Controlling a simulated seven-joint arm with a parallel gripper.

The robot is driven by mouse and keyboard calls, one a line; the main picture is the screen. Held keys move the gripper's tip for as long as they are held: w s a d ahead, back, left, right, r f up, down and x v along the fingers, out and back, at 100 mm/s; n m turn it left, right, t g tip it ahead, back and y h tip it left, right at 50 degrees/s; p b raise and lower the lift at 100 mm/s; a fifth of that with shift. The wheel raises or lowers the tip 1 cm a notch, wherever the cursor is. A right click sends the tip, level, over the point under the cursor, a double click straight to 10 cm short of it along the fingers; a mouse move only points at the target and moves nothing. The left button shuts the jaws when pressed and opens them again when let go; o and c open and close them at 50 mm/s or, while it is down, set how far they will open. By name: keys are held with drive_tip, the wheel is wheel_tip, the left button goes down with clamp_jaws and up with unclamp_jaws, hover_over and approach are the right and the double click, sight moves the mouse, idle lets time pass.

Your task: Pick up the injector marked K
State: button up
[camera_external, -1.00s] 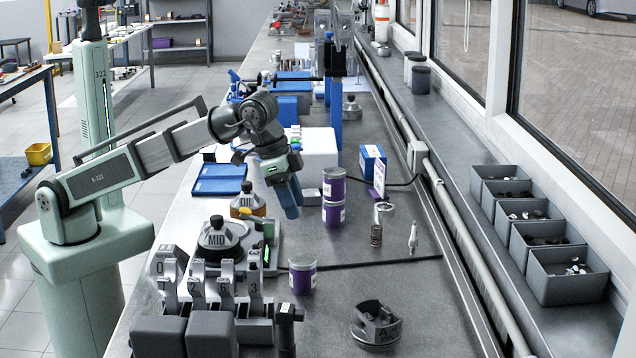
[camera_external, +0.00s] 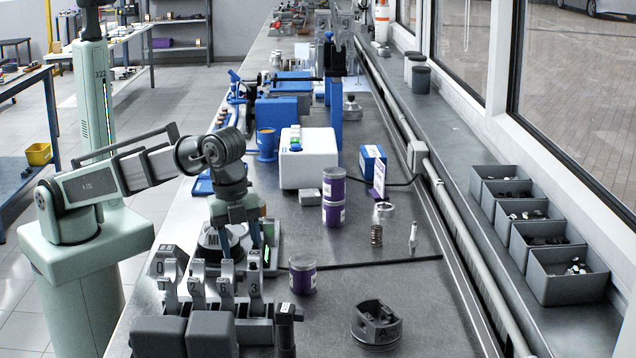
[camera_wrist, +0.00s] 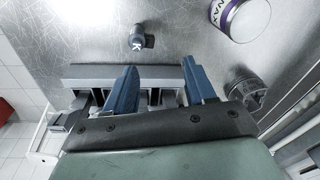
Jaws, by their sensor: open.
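The injector marked K (camera_wrist: 137,38) is a small dark cylinder with a white K, at the top middle of the wrist view. It stands apart from the finger tips, on the bare metal bench. In the external view I cannot tell for certain which part it is. My gripper (camera_wrist: 159,66) is open, with two blue fingers spread and nothing seen between them but a grey rack.
A slotted rack (camera_wrist: 85,71) lies under my fingers. A purple can (camera_wrist: 243,18) stands right of the injector; a grey metal part (camera_wrist: 245,88) lies below the can. In the external view, numbered levers (camera_external: 226,285) and a piston (camera_external: 376,325) are near.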

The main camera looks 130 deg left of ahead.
sight(236, 282)
drive_tip(key=m, duration=0.3)
drive_tip(key=shift+s+d+m, duration=0.15)
drive_tip(key=shift+s+m, duration=0.25)
drive_tip(key=m, duration=0.2)
drive_tip(key=s+m, duration=0.1)
drive_tip(key=m, duration=0.2)
drive_tip(key=shift+d+f+g, duration=0.1)
drive_tip(key=shift+d+g, duration=0.1)
drive_tip(key=shift+g, duration=0.1)
drive_tip(key=m, duration=0.5)
drive_tip(key=shift+s+d+h, duration=0.15)
drive_tip(key=shift+s+h, duration=0.1)
drive_tip(key=shift+h, duration=0.05)
drive_tip(key=m, duration=0.4)
drive_tip(key=shift+s+m+g, duration=0.15)
drive_tip(key=shift+m+g, duration=0.15)
drive_tip(key=shift+f, duration=3.8)
clamp_jaws()
